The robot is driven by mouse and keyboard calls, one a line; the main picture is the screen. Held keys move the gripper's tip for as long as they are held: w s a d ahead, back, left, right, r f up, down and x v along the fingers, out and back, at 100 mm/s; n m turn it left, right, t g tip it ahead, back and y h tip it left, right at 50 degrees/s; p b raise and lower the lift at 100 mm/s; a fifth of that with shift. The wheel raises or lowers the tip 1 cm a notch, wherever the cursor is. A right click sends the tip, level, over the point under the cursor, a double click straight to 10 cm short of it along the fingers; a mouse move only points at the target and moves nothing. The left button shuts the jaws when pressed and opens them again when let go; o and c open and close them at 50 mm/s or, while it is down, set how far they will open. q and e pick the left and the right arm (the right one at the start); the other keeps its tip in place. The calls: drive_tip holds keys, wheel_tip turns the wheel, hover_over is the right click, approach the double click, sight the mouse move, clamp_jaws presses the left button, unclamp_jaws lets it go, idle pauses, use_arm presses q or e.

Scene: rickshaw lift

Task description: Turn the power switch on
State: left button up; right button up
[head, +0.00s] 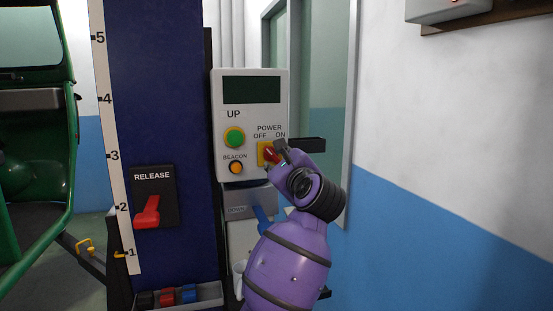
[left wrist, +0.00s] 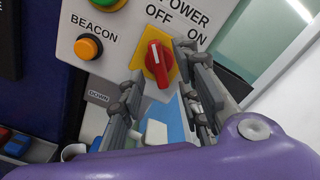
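The power switch is a red knob on a yellow plate (head: 262,148), set at the lower right of a grey control box (head: 251,113). In the left wrist view the red knob (left wrist: 156,62) is seen close up, its white mark pointing up toward OFF rather than ON. My left gripper (left wrist: 162,58) is open, with one finger on each side of the knob. I cannot tell whether either finger touches it. In the head view my left gripper (head: 282,154) covers part of the switch. My right gripper is not in view.
A green UP button (head: 234,137) and an orange BEACON button (head: 236,167) are left of the switch. A red RELEASE lever (head: 147,212) is on the blue column. A green vehicle (head: 40,170) stands at far left. A wall (head: 460,180) is at right.

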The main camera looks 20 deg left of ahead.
use_arm(q)
drive_tip(key=shift+w+a, duration=0.35)
drive_tip(key=shift+w, duration=0.25)
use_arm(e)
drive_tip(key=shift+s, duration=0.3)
use_arm(q)
clamp_jaws()
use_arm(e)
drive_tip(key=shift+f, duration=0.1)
